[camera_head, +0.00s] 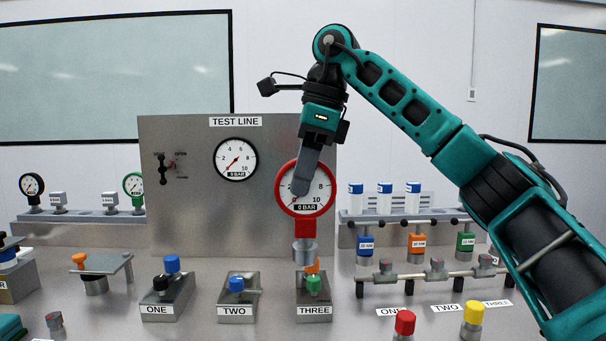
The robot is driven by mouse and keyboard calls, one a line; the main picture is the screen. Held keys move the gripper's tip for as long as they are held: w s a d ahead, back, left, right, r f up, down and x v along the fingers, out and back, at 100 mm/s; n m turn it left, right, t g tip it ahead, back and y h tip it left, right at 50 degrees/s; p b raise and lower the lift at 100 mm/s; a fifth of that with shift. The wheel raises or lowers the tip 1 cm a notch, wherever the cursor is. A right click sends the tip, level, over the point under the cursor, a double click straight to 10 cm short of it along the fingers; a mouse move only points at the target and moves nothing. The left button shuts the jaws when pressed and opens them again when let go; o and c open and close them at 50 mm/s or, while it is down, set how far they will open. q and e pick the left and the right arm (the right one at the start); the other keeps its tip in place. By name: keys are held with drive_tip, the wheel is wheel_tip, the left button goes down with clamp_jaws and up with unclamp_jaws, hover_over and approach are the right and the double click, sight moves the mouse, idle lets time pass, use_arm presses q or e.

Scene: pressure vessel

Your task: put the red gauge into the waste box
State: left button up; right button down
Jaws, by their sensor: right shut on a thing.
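The red gauge (323,206) is upright in front of the right part of the test line panel, with a white dial reading near 0 bar. Its red stem and silver fitting are above the block labelled THREE (314,311); I cannot tell if the fitting touches the parts behind it. My right gripper (302,186) comes down from above, shut on the red gauge, its fingers covering the left of the dial. My left gripper is not in view. I do not see a waste box.
The test line panel (190,220) has a fixed gauge. Blocks ONE (168,310) and TWO (236,312) stand left of THREE. A rack with a black and a green gauge (134,186) is at left. A pipe manifold (410,276) and red and yellow-capped parts (405,322) are at right.

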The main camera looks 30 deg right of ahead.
drive_tip(key=shift+s+r, duration=0.1)
drive_tip(key=shift+s, duration=0.25)
drive_tip(key=s+a+f+n+g+h, duration=0.1)
drive_tip(key=s+a+f+n, duration=0.2)
drive_tip(key=f+n, duration=0.5)
drive_tip(key=s+a+f+n+g+h, duration=0.1)
drive_tip(key=s+a+f+n, duration=0.3)
drive_tip(key=f, duration=1.8)
drive_tip(key=s+a+f+n+g, duration=0.2)
drive_tip(key=s+a+f+n, duration=0.1)
drive_tip(key=f+n, duration=0.9)
wheel_tip(320, 180, down, 3)
drive_tip(key=shift+s+a+f+g+h, duration=0.2)
drive_tip(key=shift+s+a+g+h, duration=0.2)
drive_tip(key=shift+s, duration=0.1)
drive_tip(key=shift+w+a, duration=0.1)
